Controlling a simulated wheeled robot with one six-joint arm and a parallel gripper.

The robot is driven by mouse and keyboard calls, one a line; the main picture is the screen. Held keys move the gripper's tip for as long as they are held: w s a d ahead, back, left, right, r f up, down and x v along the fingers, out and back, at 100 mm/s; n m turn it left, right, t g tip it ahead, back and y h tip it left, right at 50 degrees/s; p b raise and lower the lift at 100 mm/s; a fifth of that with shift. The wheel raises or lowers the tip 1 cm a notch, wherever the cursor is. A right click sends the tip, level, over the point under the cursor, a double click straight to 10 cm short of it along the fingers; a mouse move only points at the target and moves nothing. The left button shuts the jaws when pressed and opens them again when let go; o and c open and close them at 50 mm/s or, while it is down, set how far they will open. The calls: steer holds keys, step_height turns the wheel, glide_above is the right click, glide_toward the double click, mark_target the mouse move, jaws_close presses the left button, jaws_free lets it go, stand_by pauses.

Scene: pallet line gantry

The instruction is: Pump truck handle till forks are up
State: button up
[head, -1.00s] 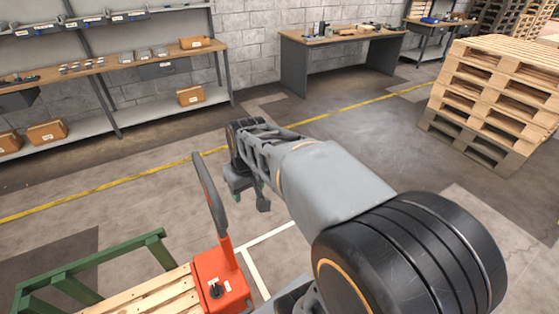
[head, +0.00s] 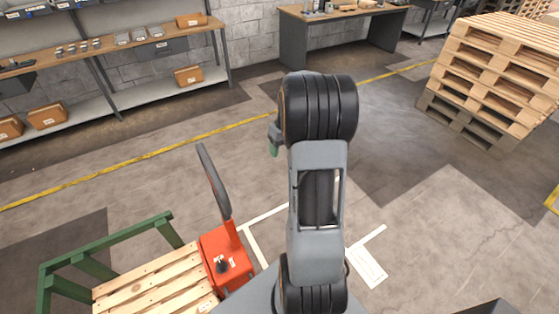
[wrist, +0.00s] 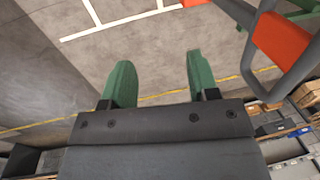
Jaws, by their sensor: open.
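The truck handle (head: 214,183) is a dark grey loop that leans up from the orange pallet truck body (head: 227,262) at the lower middle of the head view. In the wrist view the handle (wrist: 292,78) shows at the upper right, with an orange part (wrist: 281,38) inside the loop. My gripper (wrist: 155,75) has two green fingers set wide apart with nothing between them. The handle is to the right of the fingers and apart from them. In the head view my gripper (head: 273,142) is mostly hidden behind my arm. The forks are hidden beneath a wooden pallet.
A wooden pallet (head: 160,277) with a green frame (head: 110,246) stands left of the truck. Shelves (head: 120,60) and a workbench (head: 340,17) line the wall. A pallet stack (head: 490,80) stands at the right. The floor right of my arm is clear.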

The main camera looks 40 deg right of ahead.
step_height(320, 180, down, 6)
steer(key=a, duration=0.1)
steer(key=shift+p, duration=0.35)
jaws_close()
stand_by(0.4)
jaws_free()
stand_by(0.5)
step_height(320, 180, up, 14)
steer(key=d+b, duration=0.2)
steer(key=shift+f, duration=0.15)
